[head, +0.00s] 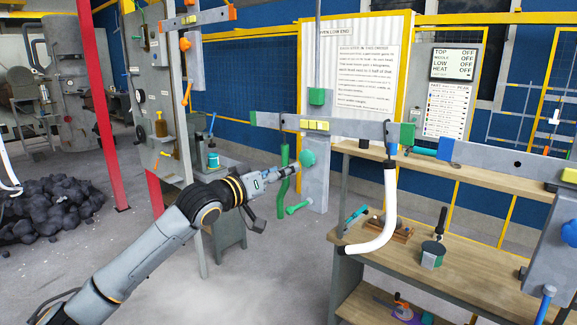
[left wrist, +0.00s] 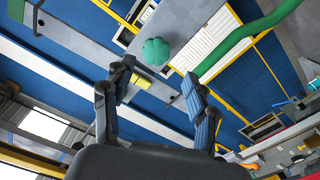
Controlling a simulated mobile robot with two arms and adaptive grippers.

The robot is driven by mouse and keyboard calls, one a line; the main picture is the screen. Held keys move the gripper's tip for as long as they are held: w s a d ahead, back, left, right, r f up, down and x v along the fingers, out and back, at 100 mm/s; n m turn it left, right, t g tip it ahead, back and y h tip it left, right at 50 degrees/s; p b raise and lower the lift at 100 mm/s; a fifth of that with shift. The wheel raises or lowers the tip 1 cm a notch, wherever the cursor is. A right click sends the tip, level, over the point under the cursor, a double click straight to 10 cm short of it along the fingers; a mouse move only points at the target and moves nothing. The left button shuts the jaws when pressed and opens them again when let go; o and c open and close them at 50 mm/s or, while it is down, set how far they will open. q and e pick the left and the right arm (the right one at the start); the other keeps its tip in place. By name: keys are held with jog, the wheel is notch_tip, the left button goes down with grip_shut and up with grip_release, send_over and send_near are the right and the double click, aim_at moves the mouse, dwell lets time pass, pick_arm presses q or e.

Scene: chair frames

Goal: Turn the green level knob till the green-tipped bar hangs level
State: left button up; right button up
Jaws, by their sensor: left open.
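The green level knob (head: 307,158), a lobed knob, is on a grey upright post (head: 317,190) below the bar. The green-tipped bar (head: 350,129) is grey with yellow blocks near its middle; it slopes down to the right in the head view. A white curved hose hangs from its right end. My left gripper (head: 288,178) is open and empty, a little left of and below the knob. In the left wrist view, the knob (left wrist: 155,51) shows beyond and between the open fingers (left wrist: 158,78), apart from them. My right gripper is not in view.
A green hose (head: 283,172) hangs close beside my left gripper, and a green-ended lever (head: 299,207) is just below. A wooden workbench (head: 470,262) with small items stands at right. A blue-tipped bar (head: 500,158) and an orange-tipped bar (head: 195,19) flank the scene.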

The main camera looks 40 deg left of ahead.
aim_at(305, 159)
pick_arm(q)
jog(key=w+p, duration=0.2)
jog(key=w+r+p, duration=0.1)
jog(key=shift+w+d+r, duration=0.1)
jog(key=shift+w+d, duration=0.15)
jog(key=shift+w, duration=0.15)
jog(key=w, duration=0.2)
jog(key=w+p, duration=0.1)
jog(key=w, duration=0.1)
jog(key=shift+w+d+f, duration=0.2)
jog(key=shift+w, duration=0.15)
jog(key=shift+w+f, duration=0.1)
jog(key=shift+f, duration=0.05)
jog(key=shift+c, duration=0.9)
jog(key=c, duration=0.5)
jog(key=shift+o, duration=0.2)
jog(key=n, duration=0.3)
jog(key=shift+d+n, duration=0.15)
jog(key=shift+n, duration=0.25)
jog(key=n, duration=0.4)
jog(key=shift+n, duration=0.4)
jog(key=n, duration=0.6)
jog(key=shift+n, duration=0.4)
jog(key=o, duration=0.9)
jog(key=shift+c, duration=0.2)
jog(key=shift+a, duration=0.2)
